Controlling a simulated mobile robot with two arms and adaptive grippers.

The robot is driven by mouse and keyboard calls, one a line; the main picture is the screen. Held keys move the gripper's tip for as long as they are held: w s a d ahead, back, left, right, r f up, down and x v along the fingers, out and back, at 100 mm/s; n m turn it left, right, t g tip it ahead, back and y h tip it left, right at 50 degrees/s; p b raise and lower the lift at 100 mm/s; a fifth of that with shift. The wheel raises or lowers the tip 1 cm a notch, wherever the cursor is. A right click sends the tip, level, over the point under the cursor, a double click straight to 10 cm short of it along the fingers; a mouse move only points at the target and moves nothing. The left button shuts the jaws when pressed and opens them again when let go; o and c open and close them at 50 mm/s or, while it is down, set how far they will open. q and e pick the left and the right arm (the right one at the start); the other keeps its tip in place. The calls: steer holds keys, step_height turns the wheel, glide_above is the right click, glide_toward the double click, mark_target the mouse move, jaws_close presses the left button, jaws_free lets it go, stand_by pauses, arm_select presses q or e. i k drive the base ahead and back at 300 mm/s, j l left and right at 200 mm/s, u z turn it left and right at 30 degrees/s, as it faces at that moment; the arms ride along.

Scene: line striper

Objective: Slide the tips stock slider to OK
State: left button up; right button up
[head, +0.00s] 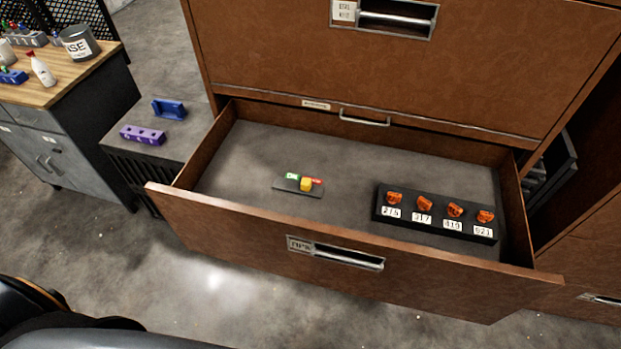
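The stock slider (299,185) is a small dark plate lying on the floor of the open drawer, left of the middle. It has a green label (291,176) at its left and a red label (317,181) at its right. Its yellow knob (306,185) sits in front of and between the two labels, a little nearer the red one. The lettering is too small to read surely. The open drawer (230,232) has a front label that seems to read TIPS. Neither of my grippers shows in the head view.
A black rack (436,230) with several orange tips above number labels stands in the drawer's right part. The drawer front has a metal handle (349,257). A closed drawer (386,60) is above. A wooden-topped workbench (40,95) stands at the left. The drawer's left floor is clear.

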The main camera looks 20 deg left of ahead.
mark_target(305, 184)
steer(key=j+z, duration=0.2)
steer(key=j, duration=0.3)
steer(key=k+j+z, duration=0.2)
steer(key=j, duration=0.3)
steer(key=j+z, duration=0.2)
steer(key=j, duration=0.3)
